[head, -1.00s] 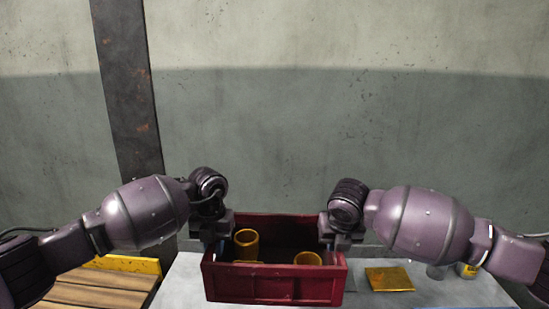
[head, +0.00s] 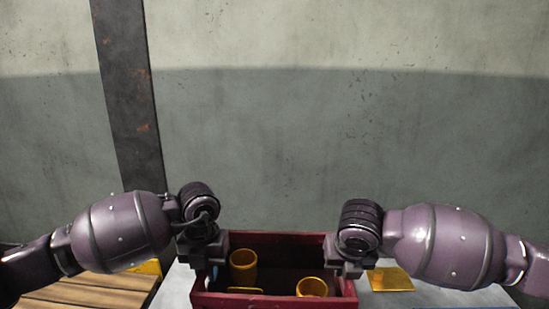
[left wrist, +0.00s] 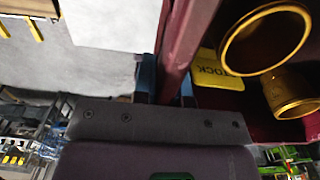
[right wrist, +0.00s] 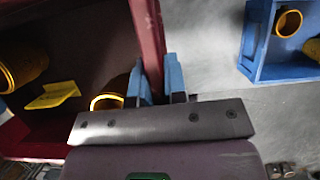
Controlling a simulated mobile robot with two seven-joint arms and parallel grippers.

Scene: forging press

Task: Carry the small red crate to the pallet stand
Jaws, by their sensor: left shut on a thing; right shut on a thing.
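The small red crate (head: 282,301) is at the bottom centre of the head view, its near side partly cut off by the frame edge. It holds yellow cylinders (head: 243,266) and a yellow tag (left wrist: 218,70) lettered STOCK. My left gripper (head: 211,268) is shut on the crate's left wall, which shows between its blue fingers in the left wrist view. My right gripper (head: 347,270) is shut on the right wall, between its blue fingers in the right wrist view. The wooden-slatted pallet stand (head: 85,290) is at the lower left, partly behind my left arm.
A blue crate (right wrist: 262,65) with yellow ring-shaped parts is at the right in the right wrist view. A dark post (head: 125,100) stands against the wall.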

